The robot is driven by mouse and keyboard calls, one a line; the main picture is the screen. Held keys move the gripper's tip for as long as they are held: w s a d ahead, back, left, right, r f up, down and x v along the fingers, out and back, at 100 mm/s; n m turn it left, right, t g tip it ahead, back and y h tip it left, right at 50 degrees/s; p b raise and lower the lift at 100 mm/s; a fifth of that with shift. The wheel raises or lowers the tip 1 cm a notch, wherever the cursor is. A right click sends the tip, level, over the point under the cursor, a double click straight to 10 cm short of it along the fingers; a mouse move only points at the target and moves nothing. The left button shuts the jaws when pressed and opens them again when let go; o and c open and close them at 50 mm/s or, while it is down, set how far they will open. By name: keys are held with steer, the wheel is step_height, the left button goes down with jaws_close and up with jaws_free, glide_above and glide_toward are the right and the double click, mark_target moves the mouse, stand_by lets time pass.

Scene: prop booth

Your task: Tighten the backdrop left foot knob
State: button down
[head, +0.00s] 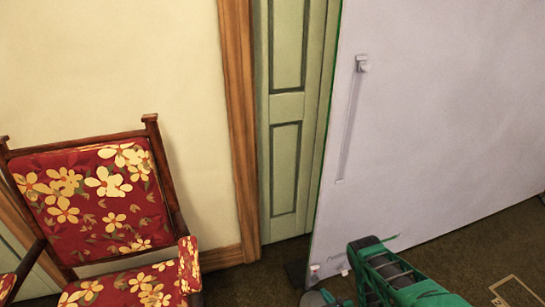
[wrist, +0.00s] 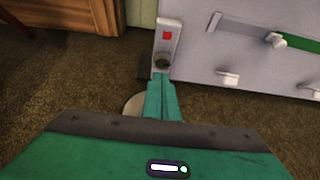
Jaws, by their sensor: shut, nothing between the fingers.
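The backdrop is a tall pale lavender panel (head: 440,110) with a green left edge. Its lower left corner shows in the wrist view as a light upright plate (wrist: 176,44) with a red square. Below the square is a dark round knob (wrist: 162,60), apparently the left foot knob. My gripper (wrist: 162,78) is teal and shut, with nothing between its fingers. Its tips point at the knob and appear just below it in the picture. I cannot tell whether they touch it. In the head view my green arm reaches the panel's lower left, and the knob cannot be made out.
White pegs (wrist: 228,78) and a rail with a grey knob (wrist: 276,40) stick out from the panel to the right. A light round disc (wrist: 136,106) lies partly behind my gripper. A red floral chair (head: 110,200) stands left, and a green door (head: 287,120) is behind.

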mark_target(315, 279)
steer(key=shift+a, duration=0.2)
steer(key=shift+w+a, duration=0.35)
steer(key=shift+w, duration=0.75)
steer(key=shift+w+a, duration=0.35)
steer(key=shift+w, duration=0.7)
steer(key=shift+w+a, duration=0.35)
steer(key=shift+w, duration=0.75)
steer(key=shift+w+d, duration=0.2)
steer(key=shift+d, duration=0.6)
steer(key=shift+r, duration=0.1)
